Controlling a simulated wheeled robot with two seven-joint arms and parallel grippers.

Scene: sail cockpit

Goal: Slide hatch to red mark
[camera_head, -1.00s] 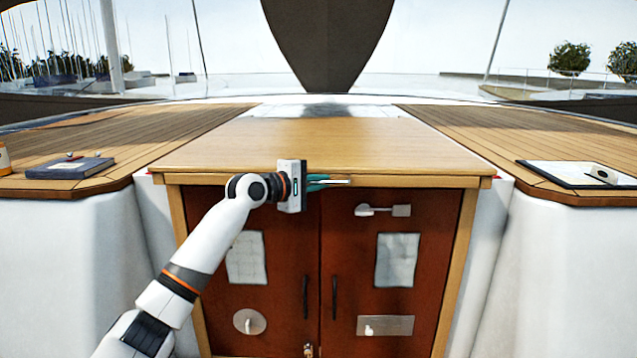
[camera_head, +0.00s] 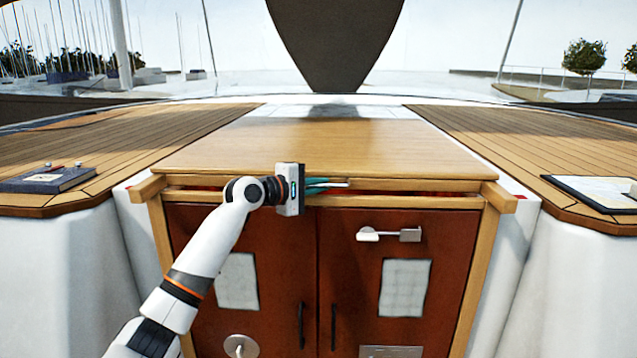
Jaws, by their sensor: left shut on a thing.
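The hatch (camera_head: 330,142) is a flat wooden board on top of the companionway, between two decks. Its front edge sits behind the ends of the wooden side rails, and a narrow dark gap shows above the door frame. My left gripper (camera_head: 327,184) is at the middle of this front edge, its teal fingers shut on a thin pale handle (camera_head: 341,185). The fingers partly hide the handle. A small red mark (camera_head: 519,197) shows on the white surface just right of the right rail end. My right gripper is out of view.
Two red-brown doors (camera_head: 395,275) with dark pulls and a metal latch (camera_head: 390,235) stand below the hatch. A dark blue book (camera_head: 48,179) lies on the left deck and a white-paged item (camera_head: 595,193) on the right deck. The hatch top is clear.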

